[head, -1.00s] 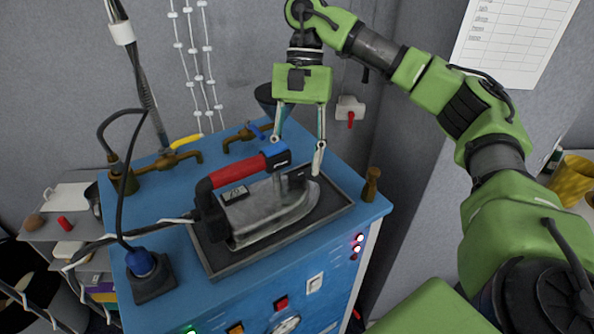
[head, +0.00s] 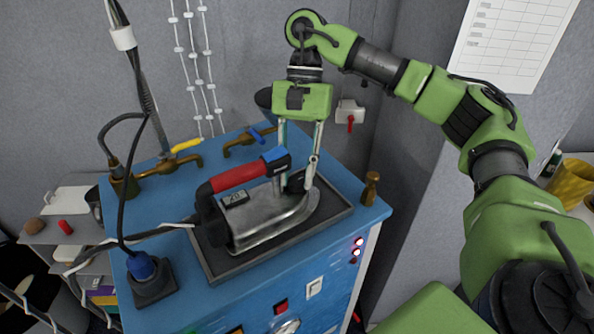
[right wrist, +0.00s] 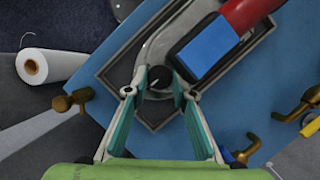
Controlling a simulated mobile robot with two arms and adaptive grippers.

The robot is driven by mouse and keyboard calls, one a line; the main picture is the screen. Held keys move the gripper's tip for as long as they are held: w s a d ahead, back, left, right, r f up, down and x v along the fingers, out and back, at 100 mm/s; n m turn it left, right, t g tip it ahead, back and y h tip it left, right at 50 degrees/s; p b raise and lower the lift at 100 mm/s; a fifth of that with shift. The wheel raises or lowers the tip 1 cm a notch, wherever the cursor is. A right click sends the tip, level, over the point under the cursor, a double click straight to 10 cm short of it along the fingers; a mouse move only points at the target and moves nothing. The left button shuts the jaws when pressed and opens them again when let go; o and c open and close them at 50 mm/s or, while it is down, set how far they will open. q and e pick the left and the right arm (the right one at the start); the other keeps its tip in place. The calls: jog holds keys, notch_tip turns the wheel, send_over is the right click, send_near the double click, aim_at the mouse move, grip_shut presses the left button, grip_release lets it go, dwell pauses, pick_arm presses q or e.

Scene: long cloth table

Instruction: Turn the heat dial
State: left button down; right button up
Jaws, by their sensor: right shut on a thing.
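A steam iron (head: 270,219) with a red and blue handle (head: 240,176) rests on a dark tray (head: 335,211) on the blue station. Its dark round heat dial (head: 294,183) sits near the front end of the handle. It also shows in the right wrist view (right wrist: 159,76), with a pale mark on it. My right gripper (head: 299,181) reaches down from above and is shut on the heat dial, one finger on each side. The handle's blue end hides part of one finger in the head view. My left gripper is not in view.
Brass taps (head: 171,164) stand at the back of the blue top (head: 176,203), and a brass post (head: 371,187) at its right corner. A blue plug (head: 142,266) with a black cord is at the left. A white roll (right wrist: 45,67) shows in the wrist view.

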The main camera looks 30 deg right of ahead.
jog(key=m+b, duration=0.1)
jog(key=m, duration=0.1)
jog(key=m+t+y+b, duration=0.1)
jog(key=m+b, duration=0.1)
jog(key=shift+s+d+f, duration=0.1)
jog(key=shift+f, duration=0.1)
jog(key=m+t+b, duration=0.2)
jog(key=m+b, duration=0.1)
jog(key=m, duration=0.2)
jog(key=shift+s, duration=0.2)
jog(key=m+t+b, duration=0.1)
jog(key=m, duration=0.1)
jog(key=m+t, duration=0.1)
jog(key=m, duration=0.1)
jog(key=shift+s+r+m+b, duration=0.15)
jog(key=shift+m+b, duration=0.25)
jog(key=shift+s+r+m+t+h, duration=0.1)
jog(key=shift+m+t+h, duration=0.25)
jog(key=shift+m, duration=0.9)
jog(key=shift+m+t+h, duration=0.25)
jog(key=shift+m+t, duration=0.2)
jog(key=shift+m, duration=0.8)
jog(key=o, duration=1.1)
jog(key=v, duration=1.2)
